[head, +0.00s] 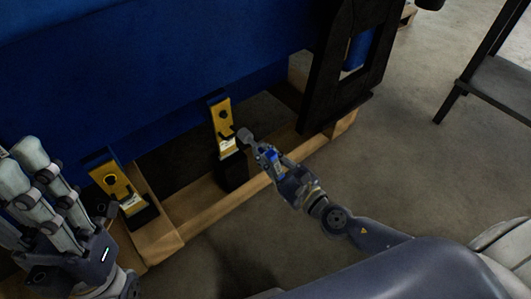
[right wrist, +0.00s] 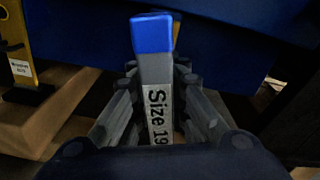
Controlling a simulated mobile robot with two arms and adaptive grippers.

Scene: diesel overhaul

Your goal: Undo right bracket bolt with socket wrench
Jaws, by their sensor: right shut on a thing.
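The right yellow bracket (head: 225,120) hangs from the blue body, with a dark round bolt spot near its top and a white label lower down. The left yellow bracket (head: 113,180) is farther left. My right gripper (head: 278,168) is shut on the socket wrench (head: 246,138), whose grey head is just right of the right bracket. I cannot tell whether they touch. In the right wrist view the wrench (right wrist: 155,75) sits between the fingers, with a blue end and a "Size 19" label. My left gripper (head: 65,205) is open and empty at the left edge.
The blue body (head: 150,70) fills the upper left above a wooden frame (head: 200,212). A black upright frame (head: 335,70) stands right of the brackets. A dark table (head: 500,85) is at the far right. Grey floor (head: 410,165) lies open between.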

